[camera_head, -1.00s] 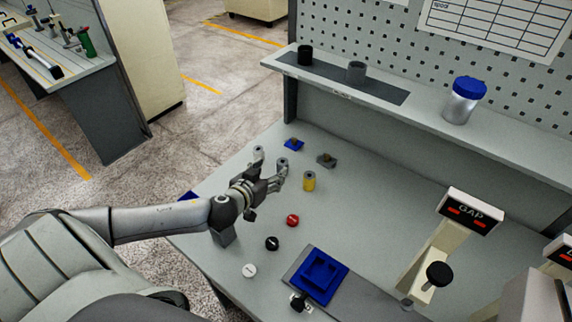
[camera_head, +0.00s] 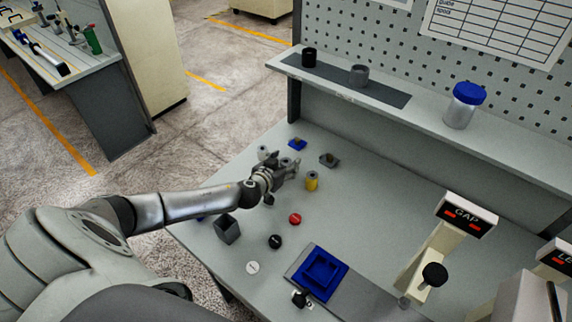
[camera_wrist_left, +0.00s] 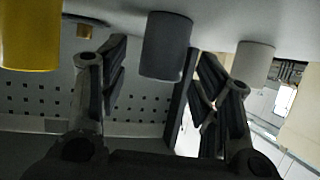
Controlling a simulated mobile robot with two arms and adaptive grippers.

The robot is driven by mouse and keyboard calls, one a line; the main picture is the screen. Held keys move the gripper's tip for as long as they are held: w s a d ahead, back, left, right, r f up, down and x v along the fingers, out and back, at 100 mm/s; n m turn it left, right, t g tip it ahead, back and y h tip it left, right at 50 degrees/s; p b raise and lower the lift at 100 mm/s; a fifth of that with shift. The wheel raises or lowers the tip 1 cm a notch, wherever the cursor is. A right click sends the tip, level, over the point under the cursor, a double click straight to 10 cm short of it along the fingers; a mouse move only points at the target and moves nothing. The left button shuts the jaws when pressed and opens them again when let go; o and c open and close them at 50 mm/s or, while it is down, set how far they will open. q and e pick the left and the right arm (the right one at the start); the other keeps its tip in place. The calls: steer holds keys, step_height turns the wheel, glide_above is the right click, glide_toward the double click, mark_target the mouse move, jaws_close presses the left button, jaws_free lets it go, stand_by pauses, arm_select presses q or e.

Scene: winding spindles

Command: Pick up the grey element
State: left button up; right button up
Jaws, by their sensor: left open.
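The grey element, a dark grey cylinder (camera_wrist_left: 165,46), shows in the left wrist view between the fingers of my open left gripper (camera_wrist_left: 165,75). I see space on both sides of it, and no closed grip. In the head view my left gripper (camera_head: 284,168) is low over the table and mostly hides this cylinder. A pale cylinder (camera_head: 263,152) stands just left of the gripper, and it also shows at the right of the left wrist view (camera_wrist_left: 254,62). A yellow cylinder (camera_head: 312,182) stands to the gripper's right. My right gripper is not in view.
A dark box (camera_head: 227,229), red (camera_head: 295,218), black (camera_head: 275,242) and white (camera_head: 253,268) buttons, and a blue tray (camera_head: 345,268) are nearer.

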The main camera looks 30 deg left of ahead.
arm_select(q)
steer(key=shift+w+f, duration=0.2)
steer(key=shift+w, duration=0.25)
steer(key=shift+a, duration=0.1)
steer(key=c, duration=1.1)
steer(key=shift+r, duration=0.1)
